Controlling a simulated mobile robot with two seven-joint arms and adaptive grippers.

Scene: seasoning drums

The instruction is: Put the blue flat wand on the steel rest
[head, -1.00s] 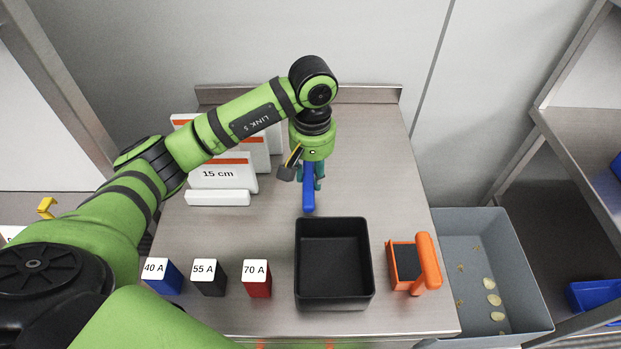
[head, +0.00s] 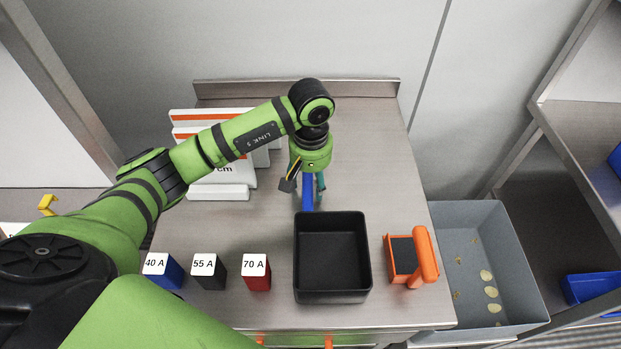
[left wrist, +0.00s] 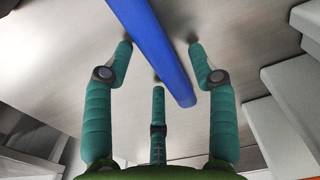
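The blue flat wand (head: 308,197) is below my left gripper (head: 310,187) in the head view, behind the black tray, partly hidden by the gripper. In the left wrist view the wand (left wrist: 160,52) runs diagonally from the top edge between the spread green fingers of the left gripper (left wrist: 160,47). The fingers are open, with gaps on both sides of the wand; I cannot tell whether any finger touches it. I cannot make out a steel rest in either view. My right gripper is not in view.
A black tray (head: 297,270) stands in front of the wand on the steel table (head: 375,150). Blocks marked 40 A, 55 A and 70 A (head: 256,275) stand left, an orange-handled tool (head: 425,255) right. White stepped blocks (head: 220,192) are behind my arm. A grey bin (head: 450,215) holds chips.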

